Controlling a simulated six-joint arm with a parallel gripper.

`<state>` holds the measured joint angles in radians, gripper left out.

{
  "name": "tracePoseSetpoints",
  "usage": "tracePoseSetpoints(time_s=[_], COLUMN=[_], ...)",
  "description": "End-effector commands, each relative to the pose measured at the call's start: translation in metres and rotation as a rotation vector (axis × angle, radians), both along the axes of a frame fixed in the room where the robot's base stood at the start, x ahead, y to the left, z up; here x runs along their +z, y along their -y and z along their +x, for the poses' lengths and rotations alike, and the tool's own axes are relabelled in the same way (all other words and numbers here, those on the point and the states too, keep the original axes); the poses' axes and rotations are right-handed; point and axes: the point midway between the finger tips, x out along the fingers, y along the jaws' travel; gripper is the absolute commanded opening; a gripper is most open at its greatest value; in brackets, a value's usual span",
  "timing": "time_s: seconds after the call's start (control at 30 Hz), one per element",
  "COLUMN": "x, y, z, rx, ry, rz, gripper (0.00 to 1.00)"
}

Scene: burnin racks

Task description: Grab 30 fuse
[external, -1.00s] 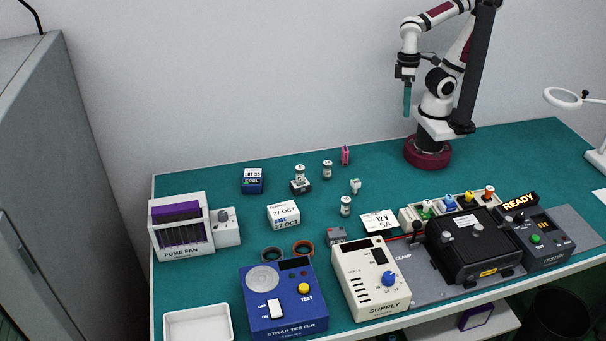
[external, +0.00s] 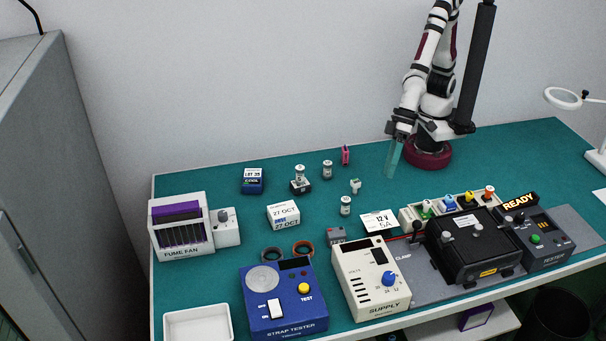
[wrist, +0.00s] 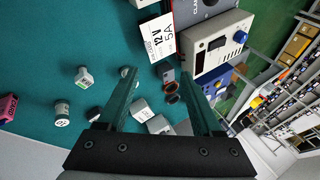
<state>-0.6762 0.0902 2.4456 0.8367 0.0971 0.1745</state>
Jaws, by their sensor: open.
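Several small white fuse-like pieces with printed labels stand on the teal bench. One (external: 327,169) is upright at the back, also in the wrist view (wrist: 62,114). Another (external: 346,206) stands nearer the front, partly covered by a finger in the wrist view. A third (external: 355,186) has a slightly different, greenish-white shape, also in the wrist view (wrist: 83,77). The numbers are too small to read. My gripper (external: 391,170) is open and empty, above the bench right of these pieces.
A pink item (external: 346,154) stands behind the pieces. The 12 V 5A card (external: 378,221), supply (external: 372,280), strap tester (external: 283,300) and black clamp box (external: 470,245) fill the front. Bench right of the pieces is clear.

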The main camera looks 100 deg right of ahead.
Motion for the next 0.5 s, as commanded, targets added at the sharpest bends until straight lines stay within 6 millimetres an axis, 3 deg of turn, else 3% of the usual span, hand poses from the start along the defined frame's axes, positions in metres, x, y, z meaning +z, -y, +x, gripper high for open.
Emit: tracePoseSetpoints(time_s=[0.03, 0.07, 0.1, 0.2, 0.4, 0.5], x=[-0.028, -0.043, -0.061, -0.086, -0.084, -0.087], y=[-0.022, -0.028, -0.031, -0.019, 0.005, 0.01], z=[0.0, 0.001, 0.0, -0.012, -0.032, -0.022], rx=[-0.026, -0.057, -0.091, -0.136, -0.125, -0.126], ry=[0.058, 0.113, 0.191, 0.409, 0.692, 0.72], rz=[-0.056, -0.101, -0.176, -0.389, -0.647, -0.675], gripper=[0.67, 0.67, 0.67, 0.67, 0.67, 0.67])
